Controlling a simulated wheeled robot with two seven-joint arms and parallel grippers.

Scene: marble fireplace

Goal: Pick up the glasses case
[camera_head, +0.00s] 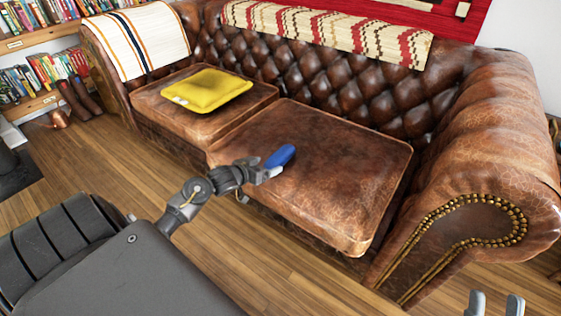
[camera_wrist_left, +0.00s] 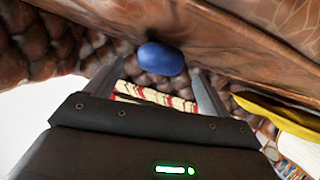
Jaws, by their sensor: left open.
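The blue glasses case (camera_head: 281,156) lies on the front part of the brown leather seat cushion. My left gripper (camera_head: 264,170) is right at its near end, low over the cushion edge. In the left wrist view the case (camera_wrist_left: 161,58) shows between and just beyond the tips of the open fingers; I cannot tell whether they touch it. My right gripper (camera_head: 495,304) shows only its two fingertips at the bottom right, apart with nothing between them, far from the case.
The seat cushion (camera_head: 340,180) is otherwise bare. A yellow pillow (camera_head: 207,90) lies on the left cushion. The sofa's right armrest (camera_head: 480,130) rises high beside the seat. Striped throws hang over the back. Bookshelves stand at the far left; wooden floor lies in front.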

